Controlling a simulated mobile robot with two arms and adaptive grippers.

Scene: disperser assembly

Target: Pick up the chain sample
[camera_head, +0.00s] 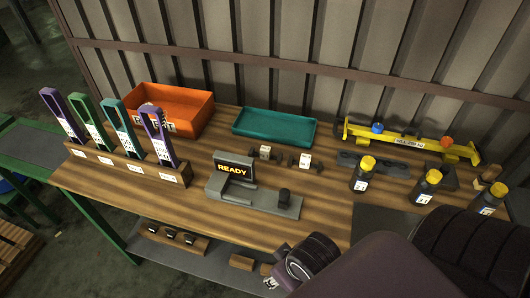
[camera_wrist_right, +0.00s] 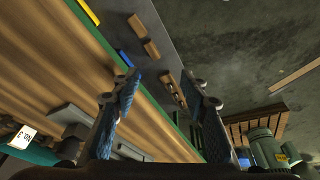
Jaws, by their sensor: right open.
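I cannot tell for sure which item is the chain sample. A dark, flat, link-like piece (camera_head: 385,163) lies on the right part of the wooden table, in front of the yellow fixture. Two small dark pieces with white tags (camera_head: 265,153) (camera_head: 306,161) stand near the table's middle. My right gripper (camera_head: 279,277) is at the table's front edge, away from these pieces. In the right wrist view its two fingers (camera_wrist_right: 162,85) are apart with nothing between them. My left gripper is not in view.
A grey device with a READY screen (camera_head: 235,169) stands mid-table. An orange bin (camera_head: 178,98), a teal tray (camera_head: 275,127), a rack of tall colored holders (camera_head: 130,165) and a yellow fixture (camera_head: 408,139) stand around it. Black bottles with yellow caps (camera_head: 428,186) stand at right.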

